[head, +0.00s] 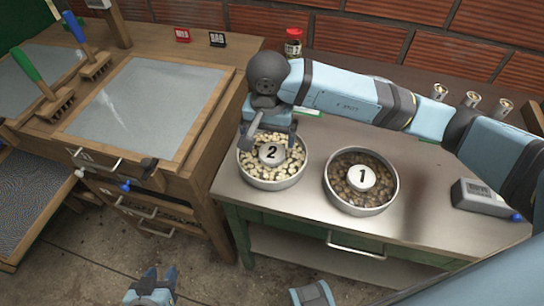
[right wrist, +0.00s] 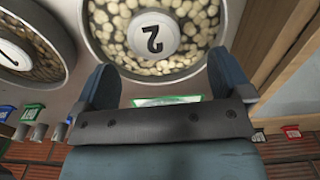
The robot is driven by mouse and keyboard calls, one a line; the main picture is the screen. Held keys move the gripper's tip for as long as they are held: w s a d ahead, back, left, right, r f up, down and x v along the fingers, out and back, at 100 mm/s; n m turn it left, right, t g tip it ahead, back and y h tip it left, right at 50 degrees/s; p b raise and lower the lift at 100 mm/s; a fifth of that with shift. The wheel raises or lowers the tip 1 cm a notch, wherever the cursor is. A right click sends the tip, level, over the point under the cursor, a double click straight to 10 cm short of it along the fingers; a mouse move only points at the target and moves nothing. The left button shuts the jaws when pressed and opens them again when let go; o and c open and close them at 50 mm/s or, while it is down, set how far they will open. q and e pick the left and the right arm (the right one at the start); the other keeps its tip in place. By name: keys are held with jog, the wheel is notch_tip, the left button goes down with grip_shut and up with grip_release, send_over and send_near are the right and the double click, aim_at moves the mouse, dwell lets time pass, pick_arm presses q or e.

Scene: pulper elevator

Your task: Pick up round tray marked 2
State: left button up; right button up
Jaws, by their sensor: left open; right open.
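The round metal tray marked 2 (head: 272,186) stands on the grey-topped bench near its left edge, full of pale pieces under a white disc with the number 2 (head: 271,153). In the right wrist view the tray (right wrist: 88,28) shows upside down beyond my fingers. My right gripper (head: 268,132) is over the back rim of this tray, open and empty. In the right wrist view its two fingers (right wrist: 165,85) are spread apart near the rim; I cannot tell whether they touch it. My left gripper (head: 152,280) is open and empty, low at the bottom edge of the head view.
A similar tray marked 1 (head: 362,210), with brown pieces, stands to the right. A red-lidded jar (head: 293,45), several cans (head: 472,100) and a grey device (head: 484,198) are on the bench. A wooden table with brushes (head: 50,95) adjoins on the left.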

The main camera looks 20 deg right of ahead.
aim_at(272, 152)
jog(key=f, duration=0.5)
jog(key=shift+s+d+f, duration=0.2)
jog(key=shift+d+f, duration=0.1)
jog(key=shift+c, duration=0.5)
jog(key=c, duration=1.1)
jog(key=shift+r, duration=0.2)
